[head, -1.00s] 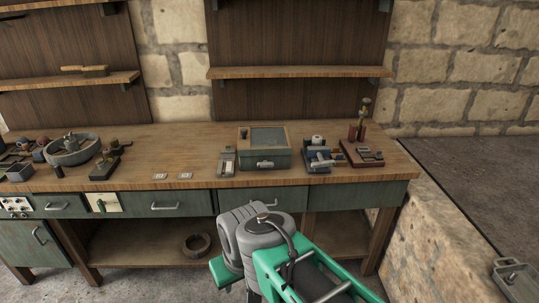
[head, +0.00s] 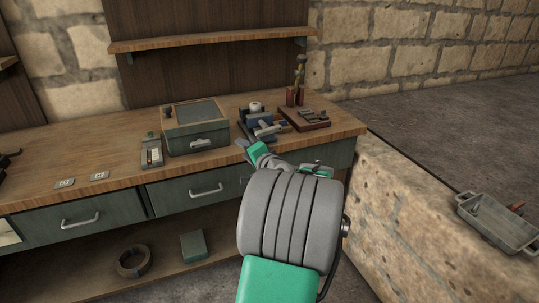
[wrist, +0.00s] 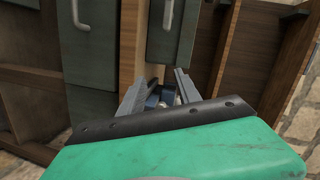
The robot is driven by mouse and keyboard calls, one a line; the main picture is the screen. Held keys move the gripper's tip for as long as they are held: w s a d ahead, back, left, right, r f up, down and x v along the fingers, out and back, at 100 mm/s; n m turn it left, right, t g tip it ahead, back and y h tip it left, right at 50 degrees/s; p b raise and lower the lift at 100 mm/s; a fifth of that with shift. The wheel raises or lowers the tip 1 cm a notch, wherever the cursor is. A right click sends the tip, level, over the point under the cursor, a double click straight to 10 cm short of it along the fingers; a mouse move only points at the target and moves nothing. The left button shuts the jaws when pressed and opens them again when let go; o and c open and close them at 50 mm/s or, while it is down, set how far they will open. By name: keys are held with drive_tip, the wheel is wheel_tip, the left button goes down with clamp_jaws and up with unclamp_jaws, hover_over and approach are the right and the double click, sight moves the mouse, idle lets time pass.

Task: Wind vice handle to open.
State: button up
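The small blue vice (head: 256,124) stands on the bench near its right end, with light grey metal parts on the side facing me. Its handle is too small to make out clearly. My gripper (head: 243,143) is at the bench's front edge, just in front of and below the vice in the head view. In the wrist view my gripper (wrist: 158,82) has its two grey fingers apart, with blue and silver parts of the vice (wrist: 157,98) showing between them. The hand's green body hides much of that view, and I cannot tell whether the fingers touch anything.
A green box (head: 195,127) and a small gauge-like block (head: 151,150) stand left of the vice. A brown board with small parts (head: 304,119) lies close on its right. Drawers with handles (head: 206,190) line the bench front. A stone ledge (head: 410,210) runs along the right.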

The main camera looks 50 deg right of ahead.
sight(268, 133)
drive_tip(key=s+d+m+h, duration=0.4)
drive_tip(key=s+d, duration=0.3)
drive_tip(key=d, duration=0.2)
drive_tip(key=shift+t, duration=0.3)
drive_tip(key=x, duration=0.7)
drive_tip(key=shift+w+a, duration=0.3)
drive_tip(key=shift+w, duration=0.05)
drive_tip(key=shift+c, duration=0.4)
clamp_jaws()
